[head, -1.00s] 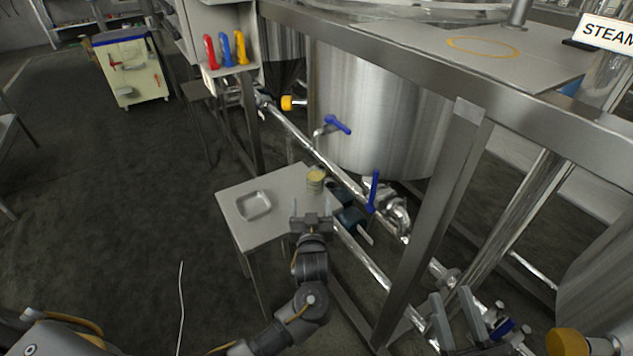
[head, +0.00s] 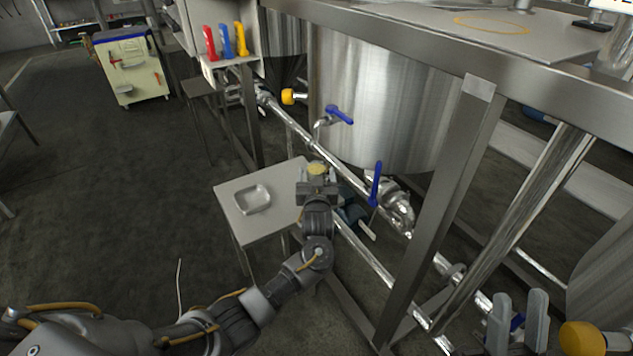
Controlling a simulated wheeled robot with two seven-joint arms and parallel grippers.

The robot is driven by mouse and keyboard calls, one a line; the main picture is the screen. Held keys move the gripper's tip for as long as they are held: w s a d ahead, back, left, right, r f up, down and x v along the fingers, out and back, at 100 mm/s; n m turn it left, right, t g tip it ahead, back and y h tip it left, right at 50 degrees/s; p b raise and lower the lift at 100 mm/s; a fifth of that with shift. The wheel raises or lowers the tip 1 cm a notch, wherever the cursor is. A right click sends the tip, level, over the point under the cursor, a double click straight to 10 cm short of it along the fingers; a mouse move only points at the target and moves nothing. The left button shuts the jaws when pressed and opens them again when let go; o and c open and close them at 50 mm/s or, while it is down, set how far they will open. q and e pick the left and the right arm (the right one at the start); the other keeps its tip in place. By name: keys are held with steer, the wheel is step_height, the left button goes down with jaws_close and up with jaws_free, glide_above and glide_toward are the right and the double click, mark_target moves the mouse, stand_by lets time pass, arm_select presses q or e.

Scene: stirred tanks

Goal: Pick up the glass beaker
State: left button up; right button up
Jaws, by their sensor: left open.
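The glass beaker (head: 317,169) has a yellowish top and stands at the right back of the small grey table (head: 231,196). Its lower part is hidden behind my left gripper (head: 317,176). My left gripper is open, with one finger to each side of the beaker as seen from here. I cannot tell whether the fingers touch it. My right gripper (head: 517,318) shows at the lower right, far from the beaker. Its two grey fingers stand apart with nothing held between them.
A steel pipe with a blue-handled valve (head: 376,184) and a dark teal object (head: 350,212) are close on the right. The large tank (head: 385,105) stands behind. The floor to the left is mostly clear.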

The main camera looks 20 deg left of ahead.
arm_select(q)
steer(key=shift+w+a, duration=0.15)
steer(key=shift+w, duration=0.15)
steer(key=shift+c, duration=0.3)
steer(key=c, duration=1.2)
steer(key=shift+r, duration=0.1)
